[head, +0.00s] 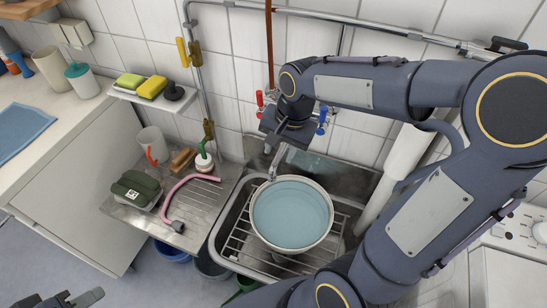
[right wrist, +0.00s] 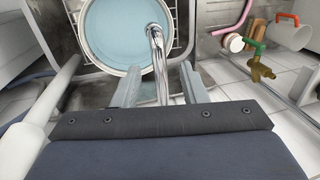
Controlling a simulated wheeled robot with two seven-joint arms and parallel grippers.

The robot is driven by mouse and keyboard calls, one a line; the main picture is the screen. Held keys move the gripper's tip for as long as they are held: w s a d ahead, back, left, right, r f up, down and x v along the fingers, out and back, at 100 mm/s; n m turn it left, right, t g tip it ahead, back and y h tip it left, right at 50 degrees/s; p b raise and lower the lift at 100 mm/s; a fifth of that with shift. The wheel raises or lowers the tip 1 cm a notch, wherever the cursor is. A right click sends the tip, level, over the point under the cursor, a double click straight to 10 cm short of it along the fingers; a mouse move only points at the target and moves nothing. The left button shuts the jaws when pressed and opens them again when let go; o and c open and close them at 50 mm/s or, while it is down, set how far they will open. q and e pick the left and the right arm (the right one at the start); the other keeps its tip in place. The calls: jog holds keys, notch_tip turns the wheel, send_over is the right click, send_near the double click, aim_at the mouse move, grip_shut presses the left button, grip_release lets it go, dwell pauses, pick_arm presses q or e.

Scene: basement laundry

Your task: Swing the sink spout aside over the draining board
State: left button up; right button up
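The chrome sink spout (head: 276,164) points down and forward over a round basin of water (head: 292,214) in the sink. In the right wrist view the spout (right wrist: 157,55) runs between the two fingers of my right gripper (right wrist: 159,84). These fingers are apart, with a visible gap on each side of the spout. In the head view my right gripper (head: 281,146) is at the wall taps, its fingers mostly hidden. The draining board (head: 212,205) lies left of the sink. My left gripper (head: 78,298) shows only partly at the lower left edge, away from the sink.
A red tap handle (head: 259,98) and a blue one (head: 321,121) flank my right gripper. A sponge shelf (head: 150,96) is on the wall.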

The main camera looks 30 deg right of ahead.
aim_at(277, 160)
jog(key=f, duration=0.4)
jog(key=shift+w+a, duration=0.2)
jog(key=shift+w, duration=0.1)
grip_shut()
